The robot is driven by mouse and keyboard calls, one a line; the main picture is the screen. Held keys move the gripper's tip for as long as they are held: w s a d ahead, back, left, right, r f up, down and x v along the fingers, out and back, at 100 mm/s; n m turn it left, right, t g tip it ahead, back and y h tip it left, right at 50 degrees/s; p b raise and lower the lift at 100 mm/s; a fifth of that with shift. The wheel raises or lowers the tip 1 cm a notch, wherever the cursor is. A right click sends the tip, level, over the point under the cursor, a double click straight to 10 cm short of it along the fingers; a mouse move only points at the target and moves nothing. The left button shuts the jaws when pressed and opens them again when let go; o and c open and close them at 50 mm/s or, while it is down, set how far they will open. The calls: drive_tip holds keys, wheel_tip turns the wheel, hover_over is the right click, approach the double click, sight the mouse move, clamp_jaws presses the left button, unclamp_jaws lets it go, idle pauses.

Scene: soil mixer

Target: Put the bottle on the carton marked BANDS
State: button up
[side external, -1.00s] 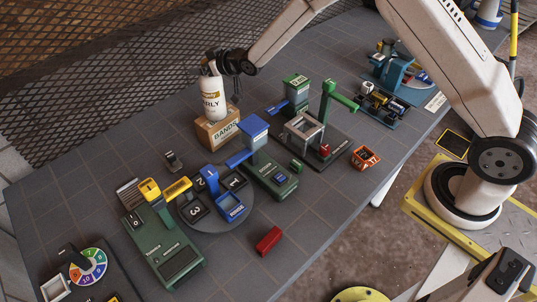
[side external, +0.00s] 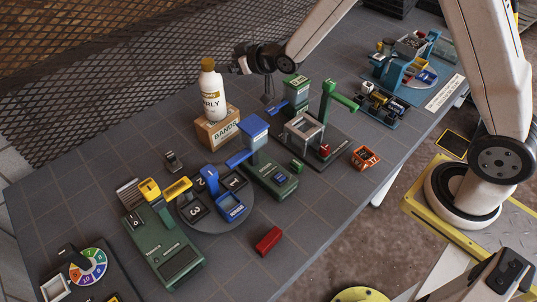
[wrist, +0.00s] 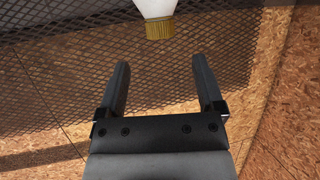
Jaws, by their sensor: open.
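The white bottle (side external: 211,95) with a gold cap stands upright on top of the brown carton marked BANDS (side external: 217,131) in the side external view. My gripper (side external: 240,66) is to the right of the bottle's neck, apart from it. In the wrist view the bottle's gold cap (wrist: 160,27) shows at the top, beyond the fingertips. My gripper (wrist: 162,85) is open there, with nothing between its two fingers. The carton does not show in the wrist view.
A green-topped machine (side external: 296,91) stands right of the carton, near my wrist. A blue-topped machine (side external: 255,128) and a round numbered turntable (side external: 215,205) stand in front. A mesh fence (side external: 100,80) runs behind the table. The table left of the carton is largely clear.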

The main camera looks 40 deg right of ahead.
drive_tip(key=shift+s+d+r, duration=0.15)
drive_tip(key=shift+s+r, duration=0.1)
drive_tip(key=shift+s, duration=0.4)
drive_tip(key=shift+s, duration=0.1)
drive_tip(key=s+d+f+m+g+h, duration=0.1)
drive_tip(key=s+d+g, duration=0.1)
drive_tip(key=s, duration=0.6)
drive_tip(key=s+d+f+g+h, duration=0.1)
drive_tip(key=s+d+g, duration=0.1)
drive_tip(key=s+g, duration=0.3)
drive_tip(key=s+d+f+m+g+h, duration=0.1)
drive_tip(key=s+d+g, duration=0.1)
drive_tip(key=s, duration=1.1)
drive_tip(key=shift+s+d+f+m+g, duration=0.3)
drive_tip(key=shift+d+g, duration=0.1)
drive_tip(key=shift+g, duration=0.3)
